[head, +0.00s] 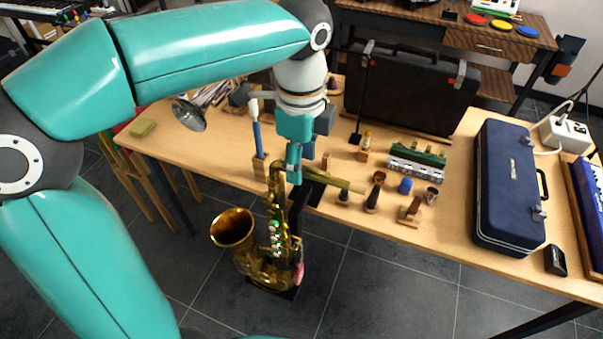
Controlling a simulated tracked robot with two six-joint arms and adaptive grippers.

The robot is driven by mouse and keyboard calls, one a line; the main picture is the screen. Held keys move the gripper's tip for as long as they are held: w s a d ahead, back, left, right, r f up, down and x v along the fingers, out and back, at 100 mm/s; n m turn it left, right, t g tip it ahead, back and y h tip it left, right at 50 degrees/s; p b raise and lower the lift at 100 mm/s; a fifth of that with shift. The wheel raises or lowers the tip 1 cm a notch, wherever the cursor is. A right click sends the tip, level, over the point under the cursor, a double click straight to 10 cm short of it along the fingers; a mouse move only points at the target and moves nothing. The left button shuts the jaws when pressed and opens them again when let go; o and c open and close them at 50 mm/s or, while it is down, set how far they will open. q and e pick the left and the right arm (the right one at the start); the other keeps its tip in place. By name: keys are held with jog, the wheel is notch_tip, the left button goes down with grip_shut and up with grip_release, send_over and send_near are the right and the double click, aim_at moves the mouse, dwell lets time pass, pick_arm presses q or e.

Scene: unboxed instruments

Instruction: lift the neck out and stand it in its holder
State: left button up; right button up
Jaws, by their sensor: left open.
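The gold saxophone (265,250) stands upright in front of the table's near edge, its bell opening to the left. Its curved gold neck (276,172) is at the top of the body, by the table edge. My left gripper (295,174) points down right beside the neck, its fingers open. The gripper hides part of the neck, and I cannot tell whether the fingers touch it. A small wooden block (408,215) stands near the table's front edge; I cannot tell whether it is the neck's holder. My right gripper is not in view.
A blue stick stands in a wooden holder (259,166) left of the gripper. Small corks and pieces, a green-and-silver harmonica-like item (418,160) and a dark blue case (507,190) lie on the wooden table (450,215). A black case (410,92) stands behind.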

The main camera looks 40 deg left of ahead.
pick_arm(q)
notch_tip(320, 180, down, 4)
jog(key=shift+r, duration=0.25)
grip_shut()
